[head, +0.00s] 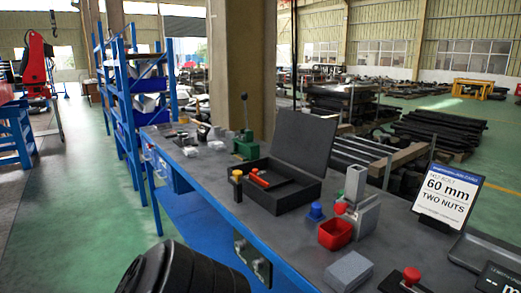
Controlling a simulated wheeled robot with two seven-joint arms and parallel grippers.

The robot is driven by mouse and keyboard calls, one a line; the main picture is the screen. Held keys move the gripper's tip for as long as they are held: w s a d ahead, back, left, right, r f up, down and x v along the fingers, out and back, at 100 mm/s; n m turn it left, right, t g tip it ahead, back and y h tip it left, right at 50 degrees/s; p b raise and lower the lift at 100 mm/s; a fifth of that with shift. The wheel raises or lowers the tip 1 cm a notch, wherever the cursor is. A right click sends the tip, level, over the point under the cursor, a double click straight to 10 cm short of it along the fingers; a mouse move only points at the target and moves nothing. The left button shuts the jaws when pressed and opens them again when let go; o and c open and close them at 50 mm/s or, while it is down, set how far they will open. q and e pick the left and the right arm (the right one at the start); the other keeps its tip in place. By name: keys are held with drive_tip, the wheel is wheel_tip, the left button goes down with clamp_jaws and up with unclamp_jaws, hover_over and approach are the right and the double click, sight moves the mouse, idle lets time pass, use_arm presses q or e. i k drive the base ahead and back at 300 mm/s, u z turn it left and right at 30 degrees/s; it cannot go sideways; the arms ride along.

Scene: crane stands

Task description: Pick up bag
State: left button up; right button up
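I cannot make out a bag anywhere in the head view. A dark, rounded, ribbed shape is cut off by the bottom edge, left of the workbench; I cannot tell what it is. Neither of my grippers is in view.
A long grey workbench (205,183) with a blue frame crosses the view. On it are an open black case (288,195), a red bin (335,234), a grey block (348,271) and a sign (448,196). Blue shelves (122,90) stand behind. Green floor (75,200) is clear at left.

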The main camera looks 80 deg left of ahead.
sight(190, 151)
drive_tip(key=u, duration=4)
drive_tip(key=i, duration=5.15)
drive_tip(key=z, duration=3.45)
